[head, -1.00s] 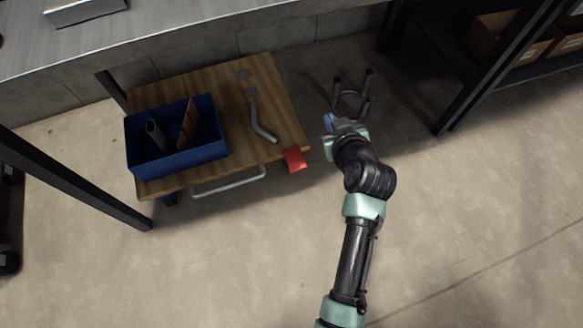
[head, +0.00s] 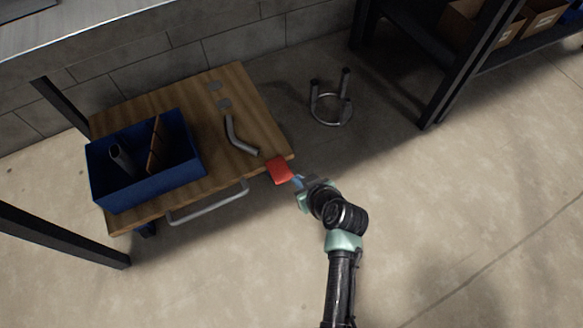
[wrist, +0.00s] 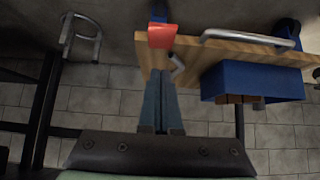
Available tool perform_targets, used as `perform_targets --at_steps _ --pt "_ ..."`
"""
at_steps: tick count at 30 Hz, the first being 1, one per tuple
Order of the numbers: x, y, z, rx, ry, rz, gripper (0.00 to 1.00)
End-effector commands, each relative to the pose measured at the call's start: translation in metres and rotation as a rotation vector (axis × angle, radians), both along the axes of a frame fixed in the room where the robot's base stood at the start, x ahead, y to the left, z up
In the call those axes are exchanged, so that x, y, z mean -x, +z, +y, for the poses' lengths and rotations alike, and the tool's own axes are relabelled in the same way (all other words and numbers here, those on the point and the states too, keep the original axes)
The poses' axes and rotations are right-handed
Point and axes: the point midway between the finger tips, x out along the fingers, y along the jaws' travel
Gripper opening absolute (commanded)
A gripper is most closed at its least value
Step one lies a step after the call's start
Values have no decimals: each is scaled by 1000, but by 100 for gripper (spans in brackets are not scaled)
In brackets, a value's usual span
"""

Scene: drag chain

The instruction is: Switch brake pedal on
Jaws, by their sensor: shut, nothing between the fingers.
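The red brake pedal (head: 279,170) sticks out at the near right corner of the wooden cart (head: 180,97), low by the edge of its top. In the wrist view the pedal (wrist: 162,36) is just beyond my fingertips. My gripper (head: 297,181) is shut and empty, right of the pedal and very close to it. In the wrist view the blue-grey fingers (wrist: 160,76) lie side by side, pointing toward the pedal. I cannot tell whether they touch it. Whether the pedal is pressed is not clear.
A blue bin (head: 148,183) with a pipe and a brown piece inside stands on the cart, near a bent grey pipe (head: 237,137). The cart's metal handle (head: 208,203) is along the near side. A metal ring with posts (head: 330,108) stands on the floor behind. Right-hand floor is clear.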

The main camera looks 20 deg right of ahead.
Motion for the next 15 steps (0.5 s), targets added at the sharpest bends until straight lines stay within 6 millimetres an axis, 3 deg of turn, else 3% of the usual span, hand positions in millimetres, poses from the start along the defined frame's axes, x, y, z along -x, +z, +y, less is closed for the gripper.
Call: perform_targets --at_steps 15 --pt "-64 -70 1 5 4 0 0"
